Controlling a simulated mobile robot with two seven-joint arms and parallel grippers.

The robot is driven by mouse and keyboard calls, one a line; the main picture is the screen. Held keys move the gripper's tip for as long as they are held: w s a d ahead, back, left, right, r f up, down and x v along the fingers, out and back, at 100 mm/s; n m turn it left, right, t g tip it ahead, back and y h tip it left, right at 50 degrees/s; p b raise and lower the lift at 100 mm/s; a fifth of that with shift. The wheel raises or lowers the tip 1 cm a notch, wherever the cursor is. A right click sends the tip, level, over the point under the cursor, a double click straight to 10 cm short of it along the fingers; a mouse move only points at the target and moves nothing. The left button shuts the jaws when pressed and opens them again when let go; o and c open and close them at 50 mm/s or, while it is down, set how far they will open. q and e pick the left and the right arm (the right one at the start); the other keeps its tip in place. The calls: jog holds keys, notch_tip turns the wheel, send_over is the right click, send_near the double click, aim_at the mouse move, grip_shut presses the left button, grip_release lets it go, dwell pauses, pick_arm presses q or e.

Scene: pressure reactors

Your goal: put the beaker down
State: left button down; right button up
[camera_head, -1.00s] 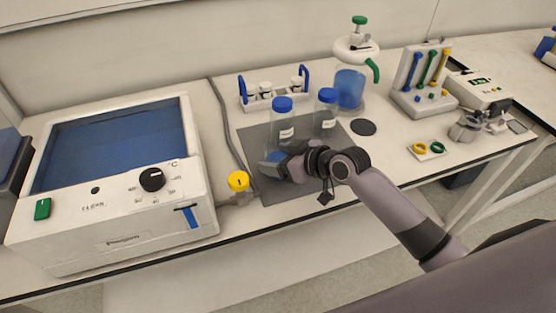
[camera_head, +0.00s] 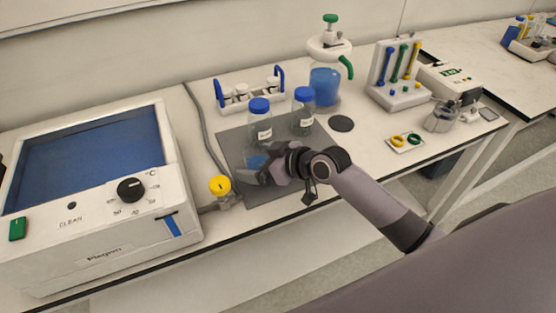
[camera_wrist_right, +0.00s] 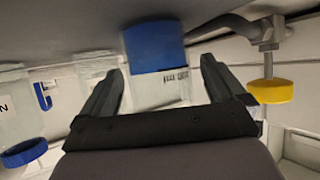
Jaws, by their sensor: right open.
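The beaker (camera_head: 257,161), clear with blue contents, stands on the grey mat (camera_head: 290,186) in front of a blue-capped bottle. My right gripper (camera_head: 258,174) is low over the mat, at the beaker's near side, and hides part of it. In the right wrist view, which is upside down, the beaker (camera_wrist_right: 153,48) shows its blue contents and printed marks just ahead of the gap between the fingers. The right gripper (camera_wrist_right: 158,82) is open, its two fingers spread wide. I cannot tell whether a finger touches the glass. My left gripper is not in view.
Two blue-capped bottles (camera_head: 260,124) (camera_head: 303,112) stand on the mat behind the beaker. A yellow valve knob (camera_head: 220,185) is close left of the gripper. A heating bath (camera_head: 95,215) fills the left. A vial rack (camera_head: 249,98) stands behind. The mat's front right is clear.

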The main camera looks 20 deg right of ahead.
jog(key=v, duration=1.1)
jog(key=shift+s+d, duration=0.2)
jog(key=shift+r, duration=0.1)
jog(key=s+d+f+m+g+h, duration=0.1)
jog(key=s+f+m+g+h, duration=0.3)
jog(key=s, duration=0.7)
jog(key=s+d+f+m+g+h, duration=0.1)
jog(key=s+f+g+h, duration=0.3)
jog(key=s, duration=0.8)
jog(key=w+a+f+t+y, duration=0.2)
jog(key=w+f+t+y, duration=0.1)
jog(key=w+f+t, duration=0.4)
notch_tip(320, 180, down, 3)
jog(key=shift+a+f+t, duration=0.1)
jog(key=shift+a+t, duration=0.25)
jog(key=shift+t, duration=0.35)
jog(key=shift+a, duration=0.1)
